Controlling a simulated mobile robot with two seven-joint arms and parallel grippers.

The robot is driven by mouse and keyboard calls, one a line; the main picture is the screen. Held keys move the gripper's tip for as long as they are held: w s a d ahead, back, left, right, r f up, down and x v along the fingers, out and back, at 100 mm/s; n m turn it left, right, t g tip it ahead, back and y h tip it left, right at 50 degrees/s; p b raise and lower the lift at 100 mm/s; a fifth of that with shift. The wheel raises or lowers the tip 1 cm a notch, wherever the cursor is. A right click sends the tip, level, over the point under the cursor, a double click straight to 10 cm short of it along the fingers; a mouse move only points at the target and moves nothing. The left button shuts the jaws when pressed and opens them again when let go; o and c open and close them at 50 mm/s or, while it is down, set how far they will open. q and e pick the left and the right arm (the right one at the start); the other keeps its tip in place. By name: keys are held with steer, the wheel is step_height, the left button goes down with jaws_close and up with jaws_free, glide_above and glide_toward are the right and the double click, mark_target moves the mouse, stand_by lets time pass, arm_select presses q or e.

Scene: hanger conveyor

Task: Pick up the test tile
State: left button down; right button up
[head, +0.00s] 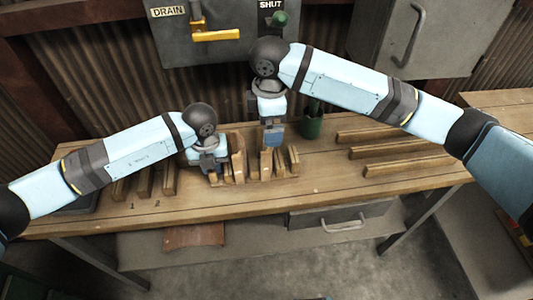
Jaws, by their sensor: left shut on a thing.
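My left gripper (211,171) is at the left end of a wooden rack (257,181) on the bench. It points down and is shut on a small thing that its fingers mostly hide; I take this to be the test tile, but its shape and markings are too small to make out. My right gripper (272,142) points down just behind the middle of the rack. Its fingertips are small and partly behind the rack, so I cannot tell whether they are open. Several upright wooden pieces (266,162) stand in the rack.
The wooden bench (330,180) has slatted rails on its right (385,149) and wooden blocks near the numbers 1 and 2 (144,180). A yellow DRAIN handle (216,35) is on the wall. The bench front right of the rack is clear.

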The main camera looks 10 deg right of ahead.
mark_target(265, 155)
steer(key=f, duration=0.9)
steer(key=shift+a+f, duration=0.1)
steer(key=shift+a, duration=0.2)
steer(key=c, duration=0.7)
